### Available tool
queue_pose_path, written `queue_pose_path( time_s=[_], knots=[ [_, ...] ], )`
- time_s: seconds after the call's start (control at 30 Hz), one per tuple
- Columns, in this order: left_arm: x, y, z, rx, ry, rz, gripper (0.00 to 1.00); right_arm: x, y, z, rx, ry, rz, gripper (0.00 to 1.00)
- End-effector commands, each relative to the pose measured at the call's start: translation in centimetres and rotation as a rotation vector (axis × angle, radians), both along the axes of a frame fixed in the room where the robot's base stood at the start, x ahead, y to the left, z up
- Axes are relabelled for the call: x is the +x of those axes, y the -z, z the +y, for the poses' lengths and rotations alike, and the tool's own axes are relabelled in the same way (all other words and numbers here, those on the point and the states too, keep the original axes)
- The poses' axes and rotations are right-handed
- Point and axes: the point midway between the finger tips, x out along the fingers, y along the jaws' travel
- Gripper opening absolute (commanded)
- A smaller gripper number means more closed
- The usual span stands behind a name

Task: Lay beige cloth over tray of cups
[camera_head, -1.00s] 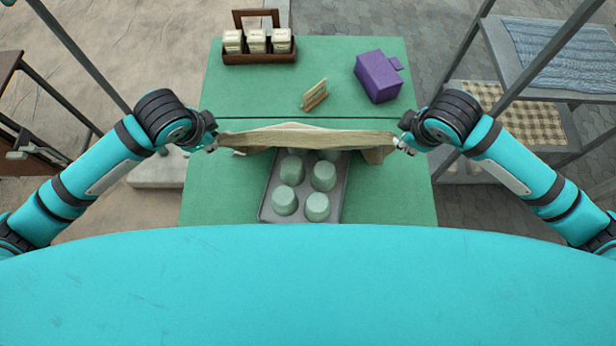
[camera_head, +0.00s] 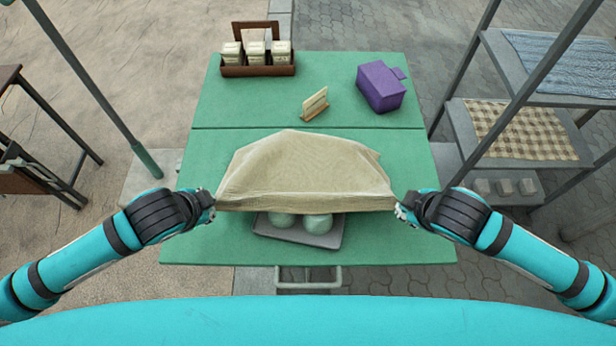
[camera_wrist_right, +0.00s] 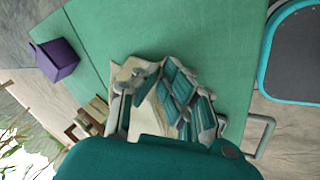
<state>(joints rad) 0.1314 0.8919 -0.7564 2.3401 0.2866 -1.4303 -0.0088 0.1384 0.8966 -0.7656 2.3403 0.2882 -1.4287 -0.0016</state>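The beige cloth (camera_head: 305,170) is draped over the far part of the grey tray (camera_head: 330,240), its near edge stretched between my two grippers. Two pale green cups (camera_head: 318,223) show at the near end of the tray; the others are hidden under the cloth. My left gripper (camera_head: 211,206) is at the cloth's near left corner, and my right gripper (camera_head: 402,208) is at its near right corner. Both look shut on the cloth. In the right wrist view, my gripper's fingers (camera_wrist_right: 165,100) are around the pale cloth (camera_wrist_right: 143,98).
The tray stands on a green table (camera_head: 220,240). A wooden caddy with white containers (camera_head: 257,70), a small wooden stand (camera_head: 314,104) and a purple box (camera_head: 381,87) are at the back. A shelf rack (camera_head: 520,130) stands right. The table beside the cloth is clear.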

Motion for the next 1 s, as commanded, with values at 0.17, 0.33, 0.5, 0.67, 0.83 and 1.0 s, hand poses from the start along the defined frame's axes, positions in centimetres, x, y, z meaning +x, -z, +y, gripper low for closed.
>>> queue_pose_path(
  time_s=[0.17, 0.33, 0.5, 0.67, 0.83, 1.0],
  knots=[
    [0.0, 0.0, 0.3, 0.007, -0.004, 0.001, 0.00, 0.0, 0.0, -0.2, -0.007, 0.004, 0.000, 0.00],
    [0.0, 0.0, 0.2, 0.005, -0.003, 0.001, 0.20, 0.1, 0.0, -0.2, -0.005, 0.003, 0.000, 0.20],
    [0.0, 0.0, 0.1, 0.003, -0.002, 0.001, 0.42, 0.0, 0.0, -0.1, -0.003, 0.001, 0.001, 0.42],
    [0.0, 0.0, 0.1, 0.002, -0.001, 0.001, 0.42, 0.0, 0.0, -0.1, -0.002, 0.001, 0.000, 0.42],
    [0.0, -0.2, 0.0, 0.001, 0.000, 0.001, 0.42, 0.0, -0.3, 0.0, -0.001, 0.000, 0.001, 0.42],
    [0.0, -1.2, 0.0, 0.000, 0.000, 0.001, 0.42, 0.0, -1.2, 0.0, -0.001, 0.000, 0.001, 0.42]
  ],
)
